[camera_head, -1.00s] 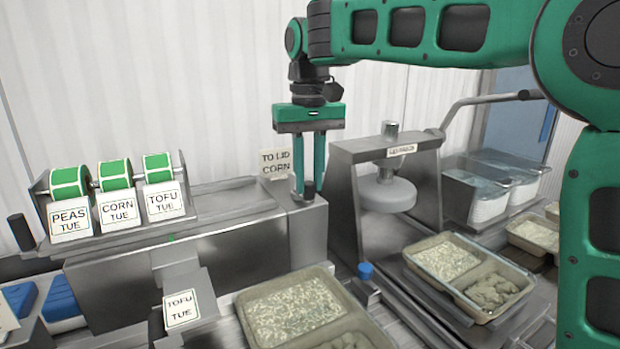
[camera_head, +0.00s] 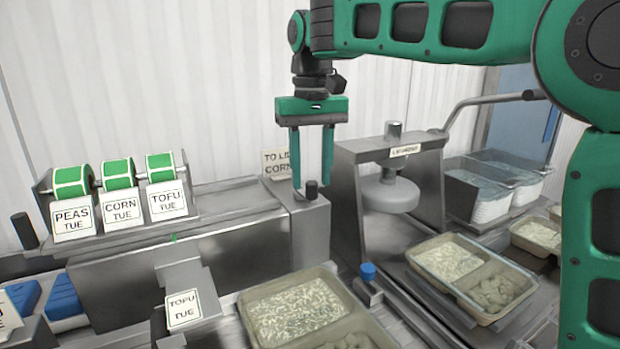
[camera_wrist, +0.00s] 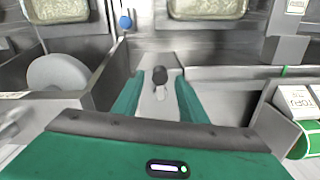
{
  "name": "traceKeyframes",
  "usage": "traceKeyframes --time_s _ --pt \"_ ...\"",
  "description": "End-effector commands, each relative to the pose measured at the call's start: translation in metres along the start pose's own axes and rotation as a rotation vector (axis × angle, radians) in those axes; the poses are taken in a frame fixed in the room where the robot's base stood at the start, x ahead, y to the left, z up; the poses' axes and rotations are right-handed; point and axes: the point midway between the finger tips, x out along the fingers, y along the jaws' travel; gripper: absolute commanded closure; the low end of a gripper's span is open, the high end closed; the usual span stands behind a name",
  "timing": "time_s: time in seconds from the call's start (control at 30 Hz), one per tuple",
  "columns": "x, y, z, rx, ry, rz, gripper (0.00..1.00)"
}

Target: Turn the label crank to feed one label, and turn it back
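The label machine (camera_head: 180,264) stands at left with three green-and-white label rolls (camera_head: 118,173) above cards reading PEAS, CORN and TOFU. A crank with a black knob (camera_head: 311,189) sits on its right end block; the knob also shows in the wrist view (camera_wrist: 159,74). My gripper (camera_head: 311,184) points down over the crank, its two green fingers spread. The knob stands between and just below the fingertips, with gaps on both sides in the wrist view. A label card reading TOFU TUE (camera_head: 183,310) is on the front outlet.
A lid press (camera_head: 390,150) with a round pad and long lever stands close right of my gripper. Filled trays (camera_head: 300,305) lie in front and at right (camera_head: 470,272). A blue knob (camera_head: 368,271) stands between them. Another black knob (camera_head: 25,231) is at far left.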

Motion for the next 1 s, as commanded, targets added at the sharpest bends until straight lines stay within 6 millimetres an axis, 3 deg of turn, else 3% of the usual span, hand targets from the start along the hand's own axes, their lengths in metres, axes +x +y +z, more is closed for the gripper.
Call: traceKeyframes --time_s 0.3,0.5,1.0 --pt "-0.059 0.000 -0.002 -0.001 0.004 -0.002 0.61" --pt "-0.085 0.001 -0.002 0.000 0.002 -0.001 0.61" --pt "-0.096 0.001 -0.002 0.000 0.001 -0.001 0.61"
